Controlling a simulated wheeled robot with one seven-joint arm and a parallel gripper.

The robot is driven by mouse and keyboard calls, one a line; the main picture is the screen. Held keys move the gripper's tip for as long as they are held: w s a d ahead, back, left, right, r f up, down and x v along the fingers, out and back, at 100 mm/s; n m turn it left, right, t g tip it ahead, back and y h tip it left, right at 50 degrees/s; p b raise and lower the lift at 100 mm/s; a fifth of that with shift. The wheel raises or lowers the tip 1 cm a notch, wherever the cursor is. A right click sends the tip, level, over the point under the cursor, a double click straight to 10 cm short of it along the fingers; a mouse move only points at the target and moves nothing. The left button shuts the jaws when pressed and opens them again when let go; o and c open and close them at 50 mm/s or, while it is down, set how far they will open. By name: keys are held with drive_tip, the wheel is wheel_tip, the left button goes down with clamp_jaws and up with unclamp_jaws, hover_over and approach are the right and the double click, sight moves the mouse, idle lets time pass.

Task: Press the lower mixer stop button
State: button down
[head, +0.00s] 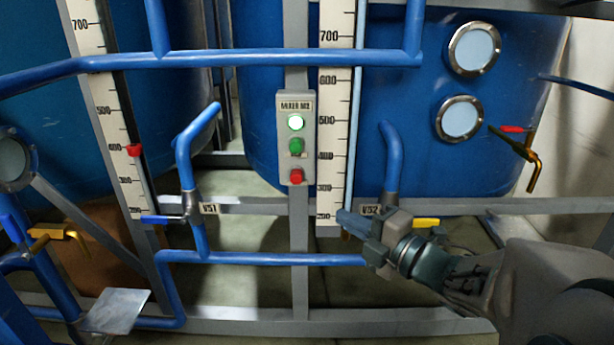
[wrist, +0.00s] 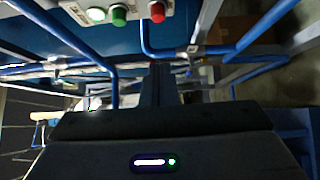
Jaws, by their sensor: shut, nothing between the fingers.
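The grey mixer control box (head: 297,120), labelled MIXER M2, is fixed to a grey upright post. It carries a lit white-green lamp (head: 296,122) on top, a green button (head: 296,146) below it, and a red stop button (head: 296,176) at the bottom. In the wrist view the red button (wrist: 157,11) shows at the top, right of the green button (wrist: 119,15) and the lamp (wrist: 96,14). My gripper (head: 345,218) is shut and empty, below and to the right of the red button, apart from it. In the wrist view my gripper's fingers (wrist: 160,85) point up the picture.
A horizontal blue pipe (head: 270,58) crosses above the box, and another (head: 270,259) runs below it. Bent blue pipes with valves V51 (head: 208,208) and V52 (head: 370,209) stand on either side. A white scale (head: 332,150) stands just right of the box.

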drive_tip(key=p, duration=0.9)
approach(297, 180)
drive_tip(key=s+a, duration=0.2)
drive_tip(key=shift+w+a+b, duration=0.2)
drive_tip(key=shift+w+a, duration=0.15)
drive_tip(key=shift+w, duration=0.7)
drive_tip(key=shift+w+a+b, duration=0.2)
drive_tip(key=shift+w+a, duration=0.15)
drive_tip(key=shift+w, duration=0.7)
drive_tip(key=shift+w+a+b, duration=0.2)
drive_tip(key=shift+w+a, duration=0.15)
drive_tip(key=shift+w, duration=0.7)
